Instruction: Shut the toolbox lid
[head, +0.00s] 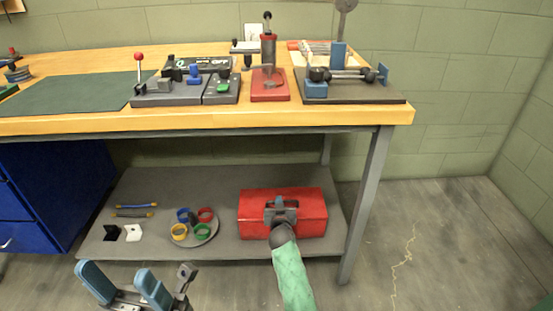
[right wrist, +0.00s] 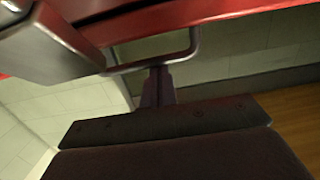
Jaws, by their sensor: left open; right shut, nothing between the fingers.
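The red toolbox (head: 313,212) sits on the lower shelf under the workbench, toward its right end. Its lid looks down over the box, but I cannot tell whether it is fully closed. My right gripper (head: 281,205) is over the middle of the toolbox, hiding part of its front and top. In the right wrist view, the shut, empty fingers (right wrist: 158,86) are close to a grey handle (right wrist: 190,45) beneath a red edge of the toolbox (right wrist: 150,22); contact is unclear. My left gripper (head: 125,286) is open and empty, low at the left, apart from the toolbox.
The grey shelf (head: 225,180) also holds a plate with several coloured rings (head: 180,232), rods (head: 135,210) and small black and white parts. The bench leg (head: 365,205) stands right of the toolbox. The wooden benchtop (head: 330,115) overhangs. Floor (head: 440,240) at right is clear.

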